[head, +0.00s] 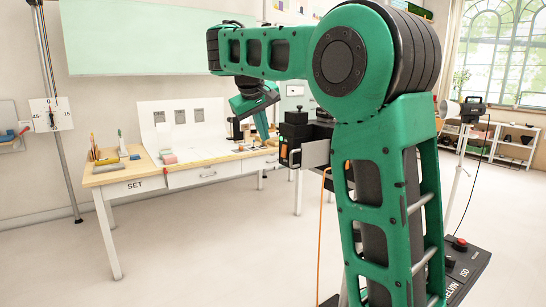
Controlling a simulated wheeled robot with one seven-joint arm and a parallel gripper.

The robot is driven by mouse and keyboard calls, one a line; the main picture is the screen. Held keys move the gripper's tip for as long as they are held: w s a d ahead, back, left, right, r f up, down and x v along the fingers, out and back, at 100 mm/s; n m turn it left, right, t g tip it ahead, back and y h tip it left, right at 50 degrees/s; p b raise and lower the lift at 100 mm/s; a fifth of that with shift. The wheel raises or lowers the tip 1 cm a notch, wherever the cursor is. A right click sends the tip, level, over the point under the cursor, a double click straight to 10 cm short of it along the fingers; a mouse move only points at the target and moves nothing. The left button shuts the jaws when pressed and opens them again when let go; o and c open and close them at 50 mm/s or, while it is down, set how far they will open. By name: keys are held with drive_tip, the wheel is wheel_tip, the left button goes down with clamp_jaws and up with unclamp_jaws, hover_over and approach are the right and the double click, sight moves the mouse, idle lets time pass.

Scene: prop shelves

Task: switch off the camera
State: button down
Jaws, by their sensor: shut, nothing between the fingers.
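A black boxy device, which looks like the camera (293,134), stands in the middle of the head view, just left of my upright arm link. It has a small knob on top and a small orange spot low on its left side. My arm hides its right part, and I cannot make out a switch. My gripper (263,124) hangs from the green wrist, pointing down, a little left of the camera in the picture. It looks apart from it, though depth is hard to judge. Its fingers are shut and empty.
A workbench marked SET (138,184) stands behind on the left, with small props on it. A stand with a lamp-like device (472,107) is at the right, before a low white shelf (508,146). An orange cable (321,235) hangs below the camera. The left floor is clear.

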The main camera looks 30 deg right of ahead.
sight(284, 151)
drive_tip(key=w+d+f, duration=0.3)
drive_tip(key=d+f, duration=0.5)
drive_tip(key=f, duration=0.1)
drive_tip(key=shift+w, duration=0.4)
drive_tip(key=shift+d, duration=0.1)
drive_tip(key=shift+d+f+h, duration=0.1)
drive_tip(key=shift+d+h, duration=0.1)
drive_tip(key=shift+h, duration=0.2)
idle(0.4)
